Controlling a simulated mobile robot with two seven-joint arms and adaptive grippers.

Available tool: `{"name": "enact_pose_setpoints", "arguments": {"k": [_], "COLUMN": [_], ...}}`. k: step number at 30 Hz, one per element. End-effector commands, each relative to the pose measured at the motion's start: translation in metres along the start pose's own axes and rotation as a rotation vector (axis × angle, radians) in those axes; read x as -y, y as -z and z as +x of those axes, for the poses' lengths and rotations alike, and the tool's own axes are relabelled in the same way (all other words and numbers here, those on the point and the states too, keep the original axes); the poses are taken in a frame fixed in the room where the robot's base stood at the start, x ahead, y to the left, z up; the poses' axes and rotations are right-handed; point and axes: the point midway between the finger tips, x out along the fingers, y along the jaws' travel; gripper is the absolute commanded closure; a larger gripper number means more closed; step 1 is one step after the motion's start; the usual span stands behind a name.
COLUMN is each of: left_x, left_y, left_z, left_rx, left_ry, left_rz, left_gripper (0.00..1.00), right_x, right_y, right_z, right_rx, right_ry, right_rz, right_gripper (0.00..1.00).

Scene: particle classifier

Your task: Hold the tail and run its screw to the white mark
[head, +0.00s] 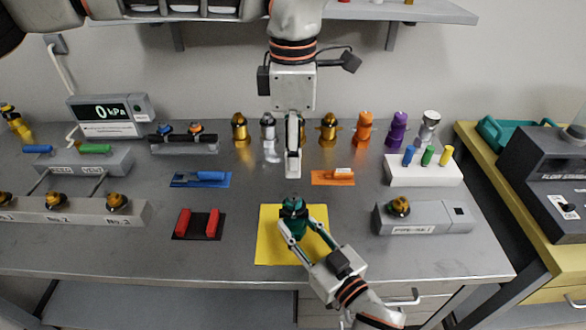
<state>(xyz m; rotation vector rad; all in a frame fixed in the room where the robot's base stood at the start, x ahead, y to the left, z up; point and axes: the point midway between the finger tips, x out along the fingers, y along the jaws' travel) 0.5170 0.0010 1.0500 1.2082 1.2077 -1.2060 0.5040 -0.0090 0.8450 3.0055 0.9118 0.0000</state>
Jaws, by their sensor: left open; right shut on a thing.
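A dark green part with a black top (294,208) stands on the yellow mat (268,250) at the front middle of the bench. It looks like the tail, though I cannot be sure. My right gripper (302,225) reaches in from the lower right and is shut on this part, one finger on each side. My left gripper (293,172) points down just behind and above the part, apart from it. It is open and empty, seen nearly edge-on. The screw and any white mark are too small or hidden to make out.
Red blocks (183,222) lie on a black mat to the left. A grey fixture (428,218) stands to the right. An orange mat (333,178) and blue mat (188,180) lie behind. Several coloured bottles, including a purple one (397,128), line the back.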

Motion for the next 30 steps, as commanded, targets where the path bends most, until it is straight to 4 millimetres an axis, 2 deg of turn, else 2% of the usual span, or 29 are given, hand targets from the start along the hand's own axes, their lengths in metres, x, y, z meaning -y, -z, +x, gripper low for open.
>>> {"name": "enact_pose_setpoints", "arguments": {"k": [4, 13, 14, 15, 16, 26, 30], "left_x": [0.001, 0.001, 0.001, 0.001, 0.001, 0.000, 0.000], "left_y": [0.000, 0.000, 0.000, 0.000, 0.000, 0.000, 0.000], "left_z": [-0.011, -0.013, -0.013, -0.013, -0.013, -0.013, -0.013], "left_rx": [-0.001, 0.000, 0.000, 0.000, 0.000, 0.000, 0.000], "left_ry": [0.001, 0.001, 0.001, 0.001, 0.001, 0.001, 0.001], "left_rz": [0.000, 0.000, 0.000, 0.000, 0.000, 0.000, 0.000], "left_gripper": [0.60, 0.60, 0.60, 0.60, 0.60, 0.60, 0.60], "right_x": [0.001, 0.001, 0.001, 0.001, 0.001, 0.001, 0.001], "right_y": [-0.003, -0.002, -0.002, -0.002, -0.002, 0.000, -0.001], "right_z": [-0.001, -0.001, -0.001, -0.001, -0.001, -0.001, -0.010], "right_rx": [0.005, 0.004, 0.004, 0.004, 0.003, 0.000, 0.001], "right_ry": [0.000, 0.001, 0.001, 0.001, 0.001, 0.001, 0.001], "right_rz": [0.000, 0.000, 0.000, 0.000, 0.000, 0.001, 0.001], "right_gripper": [1.00, 1.00, 0.63, 0.52, 0.48, 0.48, 0.48]}}
